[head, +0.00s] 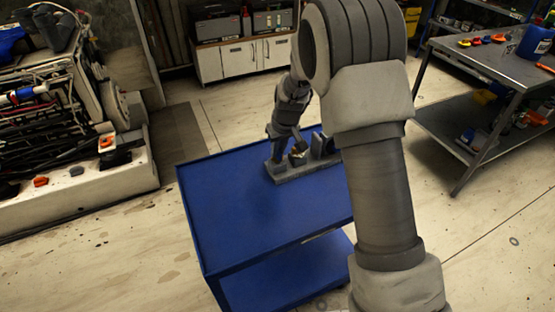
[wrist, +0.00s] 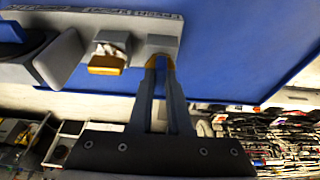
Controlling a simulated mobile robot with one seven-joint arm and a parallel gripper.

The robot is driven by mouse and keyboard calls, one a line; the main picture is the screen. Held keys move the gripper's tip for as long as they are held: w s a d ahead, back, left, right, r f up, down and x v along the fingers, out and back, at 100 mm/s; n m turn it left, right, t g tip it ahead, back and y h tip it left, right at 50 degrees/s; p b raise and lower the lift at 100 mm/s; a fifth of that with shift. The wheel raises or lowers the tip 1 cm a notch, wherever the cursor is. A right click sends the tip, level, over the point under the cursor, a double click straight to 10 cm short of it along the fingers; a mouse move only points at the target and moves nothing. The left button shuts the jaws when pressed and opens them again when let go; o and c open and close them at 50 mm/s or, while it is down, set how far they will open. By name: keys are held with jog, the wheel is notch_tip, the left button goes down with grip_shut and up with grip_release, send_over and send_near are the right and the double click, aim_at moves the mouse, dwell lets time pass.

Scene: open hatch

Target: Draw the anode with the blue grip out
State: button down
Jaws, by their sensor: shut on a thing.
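A grey holder (head: 290,177) lies on the blue cart top, and its grey face (wrist: 140,22) runs along the top of the wrist view. My gripper (wrist: 160,61) has its two fingers close together on a small ochre-edged piece (wrist: 150,63) at the holder. The fingers hide most of that piece, so its grip colour cannot be told. A second ochre-edged block (wrist: 105,65) sits just left of the fingers. A dark blue bar (wrist: 11,32) on a grey block shows at the far left. In the head view my gripper (head: 297,151) is small at the holder.
The blue cart (head: 240,225) has bare room left of and in front of the holder. A grey workbench (head: 480,62) with tools stands at right. An open machine bay (head: 60,195) with hoses is at left. White cabinets (head: 243,58) stand behind. My arm covers the cart's right side.

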jog(key=shift+r+p, duration=1.05)
jog(key=shift+r, duration=0.85)
